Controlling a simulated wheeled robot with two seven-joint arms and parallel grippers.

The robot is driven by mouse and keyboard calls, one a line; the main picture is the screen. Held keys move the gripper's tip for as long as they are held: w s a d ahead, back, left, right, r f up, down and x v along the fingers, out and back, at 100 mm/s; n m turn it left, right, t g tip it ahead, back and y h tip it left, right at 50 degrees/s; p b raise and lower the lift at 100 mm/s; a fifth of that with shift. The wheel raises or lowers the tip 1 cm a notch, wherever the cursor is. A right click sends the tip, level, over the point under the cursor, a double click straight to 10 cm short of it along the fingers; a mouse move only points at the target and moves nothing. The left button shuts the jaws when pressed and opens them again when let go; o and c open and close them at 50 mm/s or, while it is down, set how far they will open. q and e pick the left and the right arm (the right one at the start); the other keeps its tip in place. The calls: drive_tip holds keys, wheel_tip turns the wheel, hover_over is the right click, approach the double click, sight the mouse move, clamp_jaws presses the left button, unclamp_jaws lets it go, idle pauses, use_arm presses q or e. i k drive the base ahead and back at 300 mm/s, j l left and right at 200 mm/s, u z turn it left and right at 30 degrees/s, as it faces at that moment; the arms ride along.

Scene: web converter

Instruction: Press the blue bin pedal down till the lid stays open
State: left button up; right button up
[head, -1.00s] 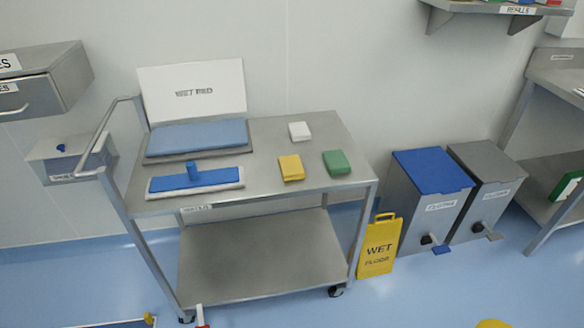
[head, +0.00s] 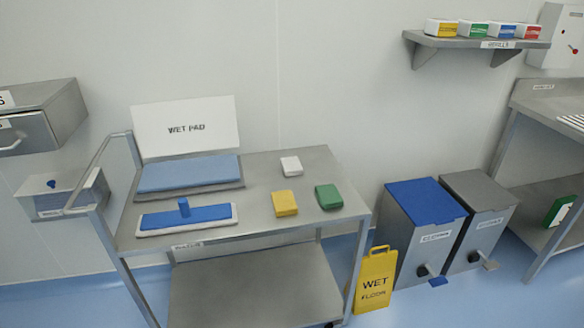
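The blue-lidded bin (head: 428,240) stands on the floor right of the trolley, against the wall. Its blue lid (head: 425,201) is shut. Neither of my grippers shows in the head view.
A yellow wet-floor sign (head: 373,282) stands just left of the blue bin. The steel trolley (head: 262,228) fills the middle. A steel bench (head: 545,100) is at the right.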

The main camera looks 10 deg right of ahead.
sight(436, 282)
drive_tip(key=z, duration=1.45)
drive_tip(key=i+l+u, duration=0.25)
drive_tip(key=i+l, duration=0.15)
drive_tip(key=i, duration=0.15)
drive_tip(key=i+l+u, duration=0.25)
drive_tip(key=i+l, duration=0.25)
drive_tip(key=i+l+u, duration=0.3)
drive_tip(key=l, duration=0.35)
drive_tip(key=i, duration=0.1)
